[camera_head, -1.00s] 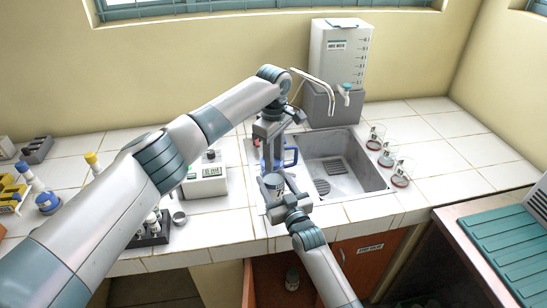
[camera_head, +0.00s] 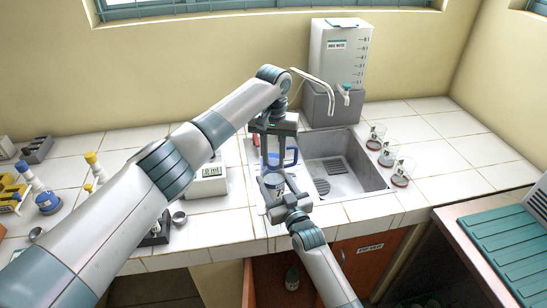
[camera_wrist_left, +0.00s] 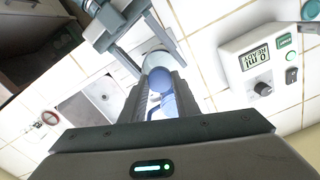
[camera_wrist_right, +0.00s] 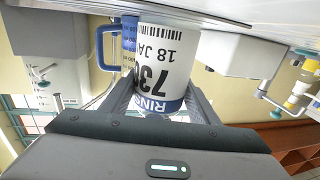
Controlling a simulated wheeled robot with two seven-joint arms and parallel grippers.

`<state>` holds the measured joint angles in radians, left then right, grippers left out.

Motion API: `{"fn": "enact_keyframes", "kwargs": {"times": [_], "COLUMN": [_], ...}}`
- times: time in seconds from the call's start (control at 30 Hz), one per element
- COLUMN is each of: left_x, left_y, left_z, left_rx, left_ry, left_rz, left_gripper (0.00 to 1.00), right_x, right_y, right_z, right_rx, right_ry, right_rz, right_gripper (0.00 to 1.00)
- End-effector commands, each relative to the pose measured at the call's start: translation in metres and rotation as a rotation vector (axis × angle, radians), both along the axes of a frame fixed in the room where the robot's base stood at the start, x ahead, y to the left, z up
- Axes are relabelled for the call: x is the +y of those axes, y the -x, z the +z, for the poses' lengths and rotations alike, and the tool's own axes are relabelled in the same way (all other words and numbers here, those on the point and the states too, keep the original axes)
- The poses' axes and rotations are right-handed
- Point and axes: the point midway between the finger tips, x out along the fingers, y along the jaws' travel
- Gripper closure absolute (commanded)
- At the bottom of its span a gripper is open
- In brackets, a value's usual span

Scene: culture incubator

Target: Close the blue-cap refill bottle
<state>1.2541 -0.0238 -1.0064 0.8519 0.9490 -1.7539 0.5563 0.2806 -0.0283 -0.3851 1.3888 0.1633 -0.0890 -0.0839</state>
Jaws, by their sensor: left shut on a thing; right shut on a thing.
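The refill bottle (camera_head: 274,186) is a white cylinder with a printed label. It stands upright at the sink's left front, and its label fills the right wrist view (camera_wrist_right: 164,62). My right gripper (camera_head: 281,198) is shut around its side. My left gripper (camera_head: 277,166) points straight down over the bottle's top. In the left wrist view a round blue cap (camera_wrist_left: 160,80) lies between its fingers, in line with the pale bottle (camera_wrist_left: 154,62). I cannot tell whether the cap sits on the bottle mouth, as the fingers hide the contact.
A blue handle (camera_head: 293,155) shows just behind the left fingers. The sink (camera_head: 368,176) is to the right, with several glass beakers (camera_head: 387,156) beyond it.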

Motion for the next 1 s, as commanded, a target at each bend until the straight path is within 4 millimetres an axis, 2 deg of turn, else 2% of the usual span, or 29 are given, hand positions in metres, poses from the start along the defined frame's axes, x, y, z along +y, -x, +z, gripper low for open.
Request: {"fn": "enact_keyframes", "kwargs": {"times": [1.0], "left_x": [0.0004], "left_y": [-0.0003], "left_z": [-0.0009], "left_rx": [0.000], "left_ry": [0.000], "left_rz": [-1.546], "left_gripper": [0.99], "right_x": [-0.0001], "right_y": [0.0001], "right_z": [-0.0002], "right_rx": [0.000], "right_ry": [0.000], "right_rz": [0.000], "right_gripper": [1.00]}}
